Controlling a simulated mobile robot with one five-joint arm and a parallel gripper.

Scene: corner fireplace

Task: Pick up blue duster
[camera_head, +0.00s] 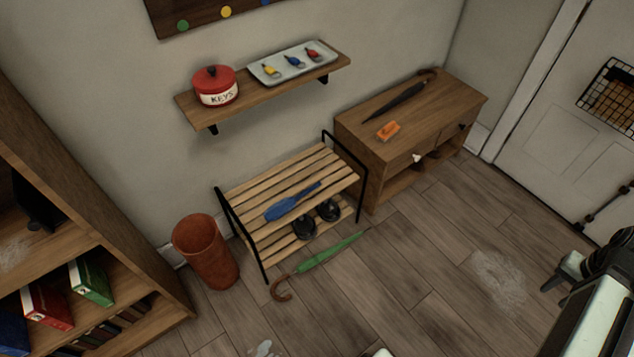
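The blue duster (292,201) lies on the top slats of a wooden shoe rack (318,162) against the wall. It lies at a slant, with its wide end to the lower left and its thin end to the upper right. Part of my arm shows at the right edge, with dark end parts that look like my gripper (571,279). It is well to the right of the rack and apart from the duster. Whether its fingers are open or shut is not clear.
A green umbrella (326,255) lies on the floor before the rack. Black shoes (304,227) stand on its lower shelf. A brown bin (206,252) is left, a wooden cabinet (440,108) right. A wall shelf (238,112) hangs above. Floor between rack and arm is mostly clear.

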